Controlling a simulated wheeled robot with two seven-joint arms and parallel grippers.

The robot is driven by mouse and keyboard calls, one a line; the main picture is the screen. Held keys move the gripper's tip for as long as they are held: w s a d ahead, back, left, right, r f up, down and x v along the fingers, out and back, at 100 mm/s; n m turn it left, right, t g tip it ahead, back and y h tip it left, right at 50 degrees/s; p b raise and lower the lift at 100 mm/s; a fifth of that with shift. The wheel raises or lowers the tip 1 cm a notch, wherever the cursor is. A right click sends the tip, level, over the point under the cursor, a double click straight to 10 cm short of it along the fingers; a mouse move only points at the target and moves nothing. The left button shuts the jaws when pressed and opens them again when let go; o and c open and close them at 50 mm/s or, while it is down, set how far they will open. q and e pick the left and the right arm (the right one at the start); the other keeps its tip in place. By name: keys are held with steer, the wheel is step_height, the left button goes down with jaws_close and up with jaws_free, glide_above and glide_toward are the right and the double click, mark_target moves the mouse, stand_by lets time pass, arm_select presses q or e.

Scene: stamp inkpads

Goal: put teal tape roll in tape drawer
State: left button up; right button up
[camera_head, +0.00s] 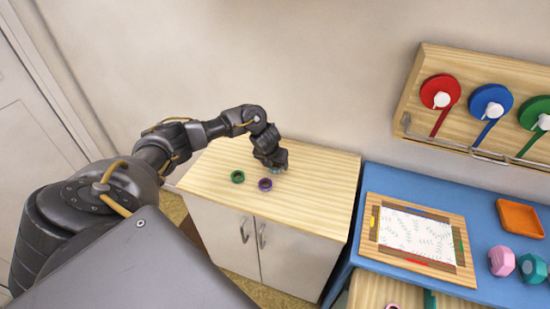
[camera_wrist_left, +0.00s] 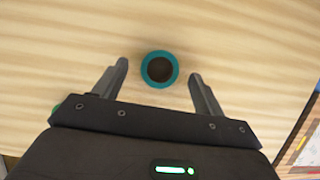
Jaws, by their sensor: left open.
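The teal tape roll (camera_wrist_left: 160,69) lies flat on the pale wood cabinet top, its dark hollow centre facing up. In the head view it (camera_head: 276,170) is mostly hidden under my left gripper (camera_head: 273,162). My left gripper is open and empty, pointing down, and in the wrist view its two fingers (camera_wrist_left: 159,71) lie on either side of the roll with gaps. A wooden, drawer-like part (camera_head: 372,290) shows below the blue table at the bottom edge, mostly cut off; I cannot tell if it is the tape drawer. My right gripper is out of view.
A green roll (camera_head: 237,177) and a purple roll (camera_head: 265,184) lie near the teal one on the cabinet top (camera_head: 320,185). The blue table (camera_head: 490,215) at right holds a board with paper (camera_head: 415,234), an orange tray (camera_head: 520,218) and pink and teal blocks. A tape rack hangs behind.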

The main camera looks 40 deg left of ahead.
arm_select(q)
steer(key=shift+x, duration=0.8)
steer(key=c, duration=1.1)
steer(key=shift+r, duration=0.1)
steer(key=shift+r, duration=0.55)
step_height(320, 180, up, 2)
steer(key=shift+s+r, duration=0.1)
steer(key=shift+r, duration=0.15)
steer(key=s+d+r+p, duration=0.1)
steer(key=s+r, duration=0.2)
steer(key=s, duration=0.1)
steer(key=s+d+r+p, duration=0.2)
steer(key=s+r, duration=0.1)
steer(key=s, duration=0.1)
steer(key=s+d+r+p, duration=0.1)
steer(key=s+d+r, duration=0.1)
steer(key=s, duration=0.3)
steer(key=shift+r+p, duration=0.35)
steer(key=shift+r, duration=0.3)
